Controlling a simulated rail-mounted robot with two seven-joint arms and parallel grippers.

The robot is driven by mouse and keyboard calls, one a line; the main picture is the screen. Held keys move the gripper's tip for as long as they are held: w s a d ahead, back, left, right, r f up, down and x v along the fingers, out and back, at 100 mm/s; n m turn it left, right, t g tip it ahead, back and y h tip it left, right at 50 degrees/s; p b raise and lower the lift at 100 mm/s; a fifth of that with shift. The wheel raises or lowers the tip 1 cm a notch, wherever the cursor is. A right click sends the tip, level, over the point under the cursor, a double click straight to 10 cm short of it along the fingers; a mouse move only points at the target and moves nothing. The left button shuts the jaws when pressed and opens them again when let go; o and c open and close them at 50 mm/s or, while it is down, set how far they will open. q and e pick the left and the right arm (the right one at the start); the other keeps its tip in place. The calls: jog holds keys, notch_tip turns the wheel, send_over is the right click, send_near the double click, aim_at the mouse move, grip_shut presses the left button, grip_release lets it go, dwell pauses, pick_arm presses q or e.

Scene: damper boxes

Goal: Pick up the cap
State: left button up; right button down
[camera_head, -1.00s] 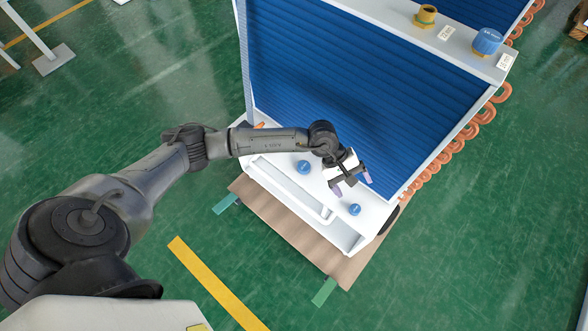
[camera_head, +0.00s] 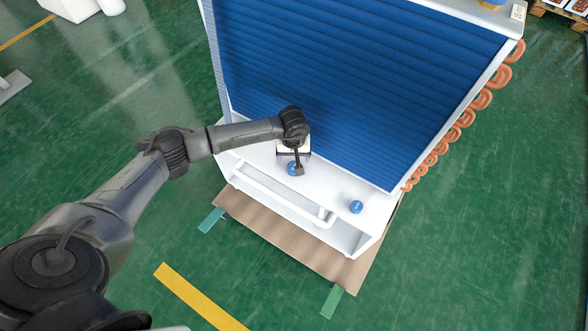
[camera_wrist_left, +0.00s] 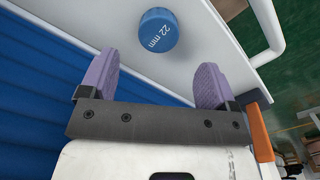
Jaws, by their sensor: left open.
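A blue cap (camera_head: 292,169) sits on the white ledge of the unit, partly hidden behind my left gripper (camera_head: 298,172) in the head view. In the left wrist view a blue cap (camera_wrist_left: 158,30) marked "22 mm" shows beyond the open purple fingers of my left gripper (camera_wrist_left: 153,85), between their lines and apart from them. The gripper is open and empty. A second blue cap (camera_head: 356,207) sits further right on the same ledge. My right gripper is not in view.
The unit's blue finned panel (camera_head: 340,80) rises behind the ledge. A white bar handle (camera_head: 280,196) runs along the ledge's front. Orange copper bends (camera_head: 465,118) line the right side. A brown board (camera_head: 300,240) lies under the unit on the green floor.

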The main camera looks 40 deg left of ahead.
pick_arm(q)
jog(key=shift+d+f+b, duration=0.15)
jog(key=shift+f+b, duration=1)
jog(key=shift+f, duration=1.9)
jog(key=shift+c, duration=1.2)
jog(key=c, duration=0.8)
